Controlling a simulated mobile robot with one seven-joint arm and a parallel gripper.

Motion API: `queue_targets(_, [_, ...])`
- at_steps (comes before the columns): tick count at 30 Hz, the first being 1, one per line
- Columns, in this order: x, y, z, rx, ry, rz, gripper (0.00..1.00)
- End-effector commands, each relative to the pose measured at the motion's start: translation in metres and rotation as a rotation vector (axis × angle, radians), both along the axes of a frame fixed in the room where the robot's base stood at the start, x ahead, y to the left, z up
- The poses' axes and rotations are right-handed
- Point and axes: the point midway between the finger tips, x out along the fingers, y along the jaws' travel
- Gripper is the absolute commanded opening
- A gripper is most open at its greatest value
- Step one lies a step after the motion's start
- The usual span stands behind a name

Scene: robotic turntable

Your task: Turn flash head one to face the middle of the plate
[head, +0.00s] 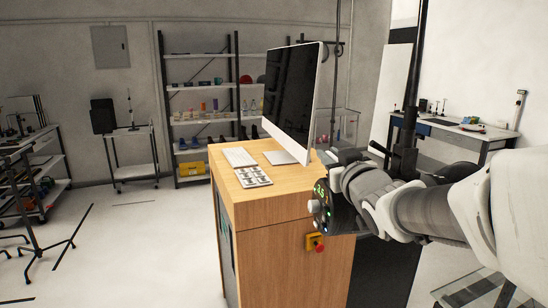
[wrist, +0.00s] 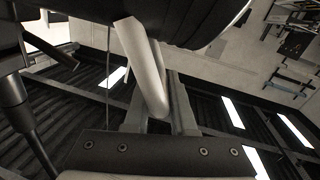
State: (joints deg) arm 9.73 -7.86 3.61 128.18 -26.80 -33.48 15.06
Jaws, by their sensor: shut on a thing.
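A dark flash head (head: 326,207), with a lit green readout and a knob on its back panel, shows right of centre in the head view, in front of the wooden cabinet. In the wrist view my gripper (wrist: 158,112) is shut on a pale bar-like handle (wrist: 143,62). The handle runs up to a dark body (wrist: 190,18) with a pale rim, which looks like the flash head. The plate is not visible in either view.
A wooden cabinet (head: 283,250) carries a monitor (head: 293,92), a keyboard (head: 239,157) and a picture sheet (head: 253,177). A red button (head: 319,247) sits on its front. Dark stand poles rise behind my arm. A tripod (head: 38,225) stands left; floor between is clear.

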Motion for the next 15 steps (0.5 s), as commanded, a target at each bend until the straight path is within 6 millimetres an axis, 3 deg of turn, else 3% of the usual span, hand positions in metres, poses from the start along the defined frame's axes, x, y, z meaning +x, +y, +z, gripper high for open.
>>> queue_targets(15, [0.0085,0.0028,-0.0037,0.003,0.005,-0.047,0.00])
